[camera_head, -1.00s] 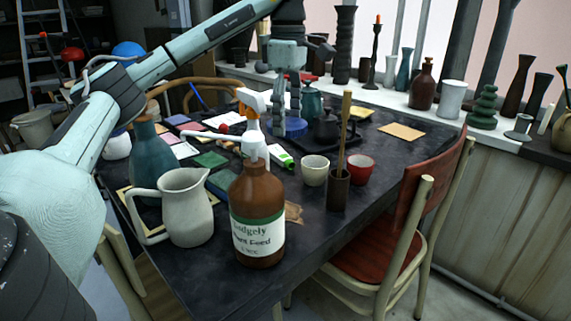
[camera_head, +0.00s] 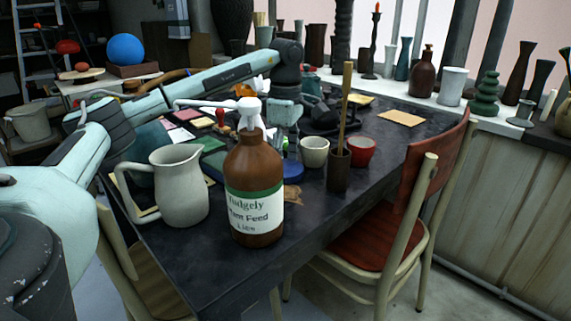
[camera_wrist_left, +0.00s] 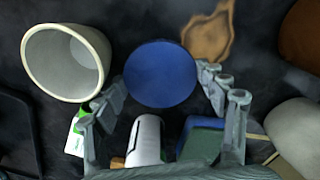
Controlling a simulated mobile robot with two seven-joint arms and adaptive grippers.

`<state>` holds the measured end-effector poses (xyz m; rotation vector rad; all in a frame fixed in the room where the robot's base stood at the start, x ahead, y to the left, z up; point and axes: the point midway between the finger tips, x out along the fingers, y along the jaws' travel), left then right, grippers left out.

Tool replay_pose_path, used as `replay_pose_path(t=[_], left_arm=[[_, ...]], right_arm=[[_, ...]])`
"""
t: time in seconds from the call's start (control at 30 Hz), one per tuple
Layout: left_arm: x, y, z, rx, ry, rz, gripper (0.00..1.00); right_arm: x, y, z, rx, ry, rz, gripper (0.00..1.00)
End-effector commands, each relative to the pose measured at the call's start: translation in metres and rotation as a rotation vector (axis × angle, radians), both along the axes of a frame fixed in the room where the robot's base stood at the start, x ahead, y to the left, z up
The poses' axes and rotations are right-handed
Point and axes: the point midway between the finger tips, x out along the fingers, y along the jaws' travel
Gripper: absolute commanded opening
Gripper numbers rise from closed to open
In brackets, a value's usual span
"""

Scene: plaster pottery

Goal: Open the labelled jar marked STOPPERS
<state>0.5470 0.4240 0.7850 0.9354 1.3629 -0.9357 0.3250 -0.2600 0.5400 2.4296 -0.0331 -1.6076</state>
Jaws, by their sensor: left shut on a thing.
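My left gripper (camera_head: 289,152) points down between the brown spray bottle and the cream cup. Its fingers are around a round blue piece (camera_head: 289,173), low near the table; in the left wrist view this is a flat blue disc (camera_wrist_left: 160,74) between the fingertips. I cannot tell whether it is a lid alone or has a jar body under it. No STOPPERS label can be read in either view. The right gripper is not in view.
The dark table (camera_head: 195,264) is crowded. The brown spray bottle (camera_head: 253,170) and grey pitcher (camera_head: 182,187) stand in front. The cream cup (camera_head: 314,153), red cup (camera_head: 361,153) and a dark brush pot (camera_head: 338,172) stand close on the right. A brown patch (camera_wrist_left: 208,36) lies beside the disc.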

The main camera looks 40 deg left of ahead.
Motion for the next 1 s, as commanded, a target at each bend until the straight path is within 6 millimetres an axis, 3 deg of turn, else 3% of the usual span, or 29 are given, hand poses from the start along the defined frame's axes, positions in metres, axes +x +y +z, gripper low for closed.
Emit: replay_pose_path(t=[0.4,0.43,0.57,1.0], left_arm=[[0.0004,0.0001,-0.0045,0.0,-0.002,0.0,0.37],[0.0004,0.0001,-0.0041,0.0,-0.002,0.0,0.74],[0.0004,0.0001,-0.0039,0.0,-0.002,0.0,0.9],[0.0007,0.0002,0.0012,-0.001,-0.004,0.001,0.92]], right_arm=[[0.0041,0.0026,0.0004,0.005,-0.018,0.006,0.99],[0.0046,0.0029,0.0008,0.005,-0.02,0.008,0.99],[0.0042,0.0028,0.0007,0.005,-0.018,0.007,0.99],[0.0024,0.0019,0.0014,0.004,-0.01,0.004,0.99]])
